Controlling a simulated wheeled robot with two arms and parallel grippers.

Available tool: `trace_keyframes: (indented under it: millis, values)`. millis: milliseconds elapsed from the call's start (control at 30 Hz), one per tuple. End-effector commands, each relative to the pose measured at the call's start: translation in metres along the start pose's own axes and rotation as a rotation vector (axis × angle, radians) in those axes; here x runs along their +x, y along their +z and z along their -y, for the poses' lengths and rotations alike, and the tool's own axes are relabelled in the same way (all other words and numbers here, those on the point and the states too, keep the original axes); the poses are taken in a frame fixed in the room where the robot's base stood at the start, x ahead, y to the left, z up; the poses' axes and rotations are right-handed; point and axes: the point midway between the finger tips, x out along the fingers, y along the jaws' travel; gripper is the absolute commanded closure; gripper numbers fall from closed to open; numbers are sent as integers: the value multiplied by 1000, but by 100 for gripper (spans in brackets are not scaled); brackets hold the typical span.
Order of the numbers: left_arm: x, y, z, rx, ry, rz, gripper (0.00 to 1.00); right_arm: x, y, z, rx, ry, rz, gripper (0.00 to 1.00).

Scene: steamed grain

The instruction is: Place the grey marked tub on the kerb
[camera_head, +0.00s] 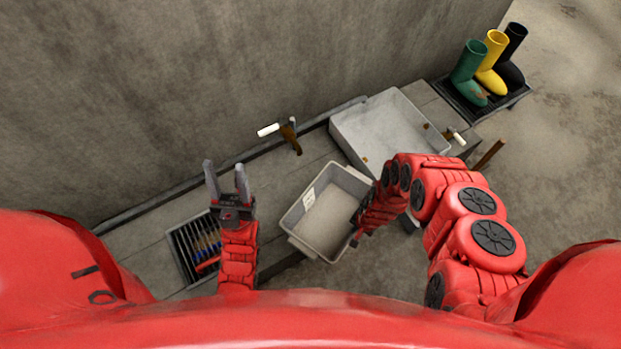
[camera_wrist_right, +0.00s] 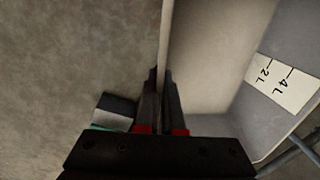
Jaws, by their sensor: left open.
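The grey tub (camera_head: 322,218) is an open rectangular box with a white label, near the middle of the head view. In the right wrist view the tub (camera_wrist_right: 215,60) shows its label with 2 L and 4 L marks. My right gripper (camera_wrist_right: 163,90) has its fingers on both sides of the tub's wall, close against it. In the head view my right gripper (camera_head: 357,228) is at the tub's right side. My left gripper (camera_head: 226,172) is open and empty, left of the tub. The long grey slabbed strip along the wall (camera_head: 150,237) looks like the kerb; whether the tub touches it is unclear.
A large pale basin (camera_head: 385,125) stands behind and right of the tub. A tap with a white handle (camera_head: 283,132) is at the wall. A dark grate (camera_head: 190,248) is at left. Boots (camera_head: 490,68) stand on a rack at far right.

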Motion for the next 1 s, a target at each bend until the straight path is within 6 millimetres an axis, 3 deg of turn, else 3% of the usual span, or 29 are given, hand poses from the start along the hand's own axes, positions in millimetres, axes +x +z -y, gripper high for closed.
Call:
trace_keyframes:
  millis: [167, 267, 367, 500, 733, 1000]
  values:
    - [-23, 4, -1, 0, 0, 1, 50, 9, -10, 22, -8, -2, -3, 100]
    - [-46, 8, -2, 0, 0, 1, 50, 16, -21, 47, -9, -4, -6, 100]
    - [-58, 10, -3, 0, 0, 1, 50, 16, -30, 74, -9, -5, -5, 100]
    - [-60, 10, -3, 0, 0, 0, 50, 14, -43, 105, -5, -5, -3, 100]
    - [-69, 12, -3, 0, 0, 0, 50, 18, -58, 141, -4, -5, -3, 100]
    - [-76, 13, -4, 0, 0, 0, 50, 19, -64, 157, -1, -1, 2, 100]
